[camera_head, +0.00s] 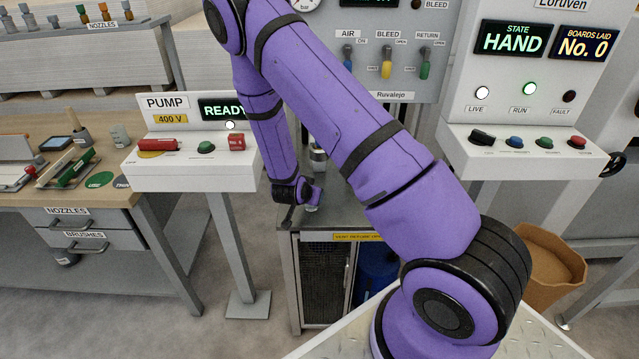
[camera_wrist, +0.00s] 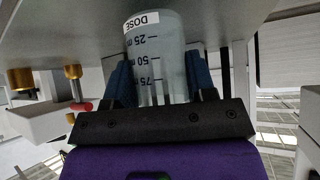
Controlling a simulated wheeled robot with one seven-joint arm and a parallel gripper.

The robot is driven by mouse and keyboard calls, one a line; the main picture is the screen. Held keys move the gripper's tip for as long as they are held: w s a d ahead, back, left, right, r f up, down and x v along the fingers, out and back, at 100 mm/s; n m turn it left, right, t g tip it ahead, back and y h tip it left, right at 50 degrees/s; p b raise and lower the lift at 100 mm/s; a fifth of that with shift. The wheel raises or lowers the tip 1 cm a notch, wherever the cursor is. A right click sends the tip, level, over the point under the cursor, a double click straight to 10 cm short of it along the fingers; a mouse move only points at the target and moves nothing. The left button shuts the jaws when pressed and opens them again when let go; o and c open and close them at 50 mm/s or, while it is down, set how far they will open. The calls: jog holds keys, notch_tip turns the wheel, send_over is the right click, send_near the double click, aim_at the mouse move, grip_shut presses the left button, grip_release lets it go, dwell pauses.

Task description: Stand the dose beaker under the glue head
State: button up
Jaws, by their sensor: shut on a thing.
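The dose beaker (camera_wrist: 157,42) is a clear grey cup with a DOSE label and 25, 50 and 75 marks, in the wrist view. My gripper (camera_wrist: 159,82) is shut on it, with a blue finger on each side. In the head view my gripper (camera_head: 312,193) is low over the grey cabinet top (camera_head: 343,208), near its left front. The beaker is mostly hidden there, and I cannot tell whether its base touches the top. A grey metal cylinder (camera_head: 318,157) shows behind my arm; I cannot tell whether it belongs to the glue head.
The pump console (camera_head: 190,155) stands left of the cabinet, its screen reading READY. A control console (camera_head: 515,140) reading HAND stands at the right. A valve panel (camera_head: 385,55) is behind. My arm covers much of the cabinet top. A brown bin (camera_head: 548,265) stands at the right.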

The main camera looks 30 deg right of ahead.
jog(key=w+d, duration=0.1)
jog(key=d, duration=0.1)
jog(key=w+d, duration=0.1)
jog(key=d, duration=0.1)
jog(key=w+d, duration=0.2)
jog(key=shift+d, duration=0.1)
jog(key=shift+f, duration=0.25)
jog(key=shift+f, duration=0.2)
jog(key=o, duration=1)
jog(key=shift+r, duration=0.1)
